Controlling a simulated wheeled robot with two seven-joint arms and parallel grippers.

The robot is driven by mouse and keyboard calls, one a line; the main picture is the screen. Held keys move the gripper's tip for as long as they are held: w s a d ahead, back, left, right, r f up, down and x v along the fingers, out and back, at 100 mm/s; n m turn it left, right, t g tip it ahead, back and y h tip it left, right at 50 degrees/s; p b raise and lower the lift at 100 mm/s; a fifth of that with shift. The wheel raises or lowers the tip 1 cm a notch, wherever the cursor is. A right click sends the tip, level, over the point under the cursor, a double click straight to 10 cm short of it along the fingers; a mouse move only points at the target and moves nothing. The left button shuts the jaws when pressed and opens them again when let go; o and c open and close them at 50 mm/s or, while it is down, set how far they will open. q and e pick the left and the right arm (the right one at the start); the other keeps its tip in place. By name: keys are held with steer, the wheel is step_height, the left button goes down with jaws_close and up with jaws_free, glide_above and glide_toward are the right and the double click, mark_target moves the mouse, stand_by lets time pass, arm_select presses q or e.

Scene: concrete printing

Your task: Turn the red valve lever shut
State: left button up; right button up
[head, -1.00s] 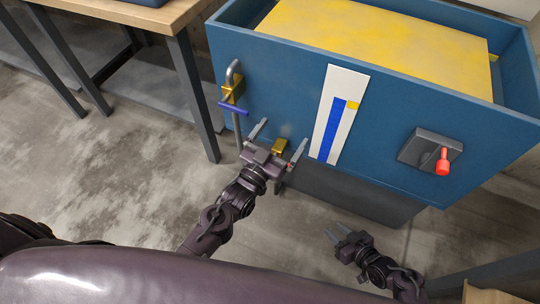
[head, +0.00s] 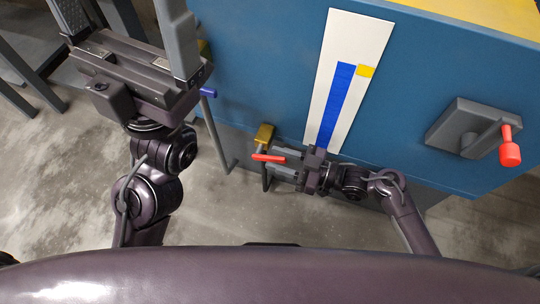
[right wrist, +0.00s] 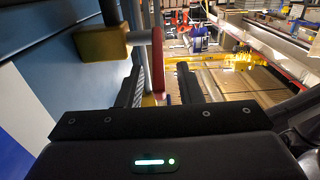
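The red valve lever (head: 268,157) sits on a brass valve body (head: 264,135) low at the front of the blue tank. My right gripper (head: 273,161) comes at it from the right, with its fingers open and the lever at their tips. In the right wrist view the red lever (right wrist: 157,62) stands between the two spread fingers, beside the brass body (right wrist: 100,42). A gap shows on each side, so I see no grip; contact is unclear. My left gripper (head: 120,12) is raised at the upper left, open and empty.
A blue-handled valve (head: 207,92) is mostly hidden behind my left gripper. A white gauge panel (head: 358,38) with a blue bar and yellow mark is above my right gripper. A grey box (head: 470,125) with a red-tipped handle (head: 509,152) is at right. The floor below is clear.

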steer(key=shift+x, duration=1.3)
steer(key=shift+d, duration=0.1)
jaws_close()
